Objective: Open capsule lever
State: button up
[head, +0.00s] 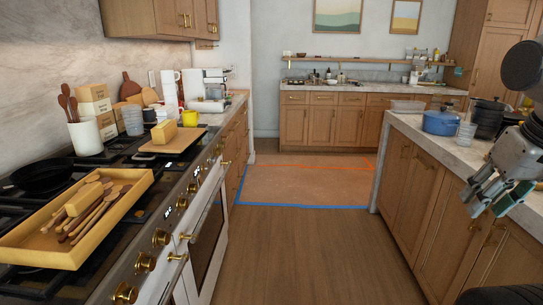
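A white and silver machine (208,84), which looks like a coffee machine, stands at the far end of the left counter by the wall. It is small in the head view, and I cannot make out a capsule lever on it or tell the lever's position. My gripper (484,208) is at the right edge of the view, in front of the right-hand island. It points down and to the left, with its fingers apart and nothing between them. It is far from the machine, across the aisle.
A stove with a wooden tray (75,245) of utensils, a black pan (40,177) and a cutting board (172,145) lines the left. The right island (425,133) holds a blue pot (441,122). The wooden floor between is clear, with a taped orange area (305,183) ahead.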

aim_at(212, 72)
jog(key=i, duration=2.25)
